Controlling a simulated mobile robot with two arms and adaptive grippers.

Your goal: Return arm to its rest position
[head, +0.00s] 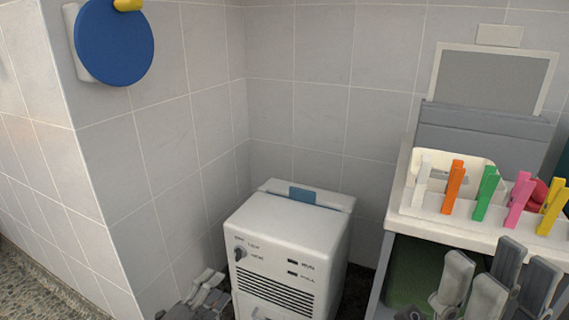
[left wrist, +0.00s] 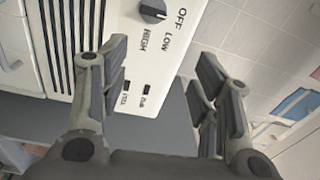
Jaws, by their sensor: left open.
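My left gripper (head: 203,292) is at the bottom of the head view, just left of a white appliance (head: 285,235), and is partly cut off by the frame. In the left wrist view its fingers (left wrist: 163,72) are spread and nothing is between them. The appliance's front panel (left wrist: 150,70) shows beyond them, with a dark knob (left wrist: 152,11) marked OFF, LOW and HIGH. The knob also shows in the head view (head: 240,253). My right gripper (head: 497,283) is at the lower right of the head view, its fingers apart and empty, in front of the shelf unit.
A white-topped shelf unit (head: 405,222) on the right carries several coloured clips, including an orange one (head: 453,187), and a grey framed panel (head: 492,80). A blue disc (head: 112,42) hangs on the left tiled wall. Open space lies between appliance and shelf unit.

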